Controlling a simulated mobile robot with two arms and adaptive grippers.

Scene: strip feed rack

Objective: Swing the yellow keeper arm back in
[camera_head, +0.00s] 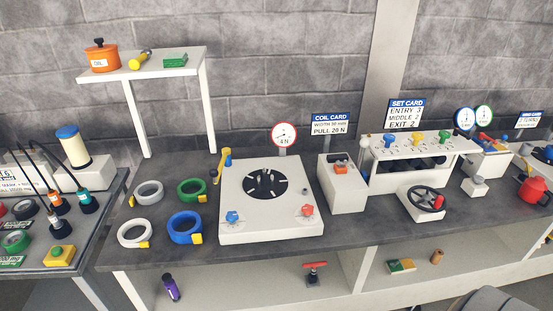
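How the arm is hinged is too small to tell. Neither of my grippers is in view.
Green, blue, grey and white coils (185,222) lie left of the unit. A blue knob (233,218) and a red knob (307,211) sit on its front. A dial gauge (284,134) stands behind it. A white machine with a handwheel (427,199) is at right.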

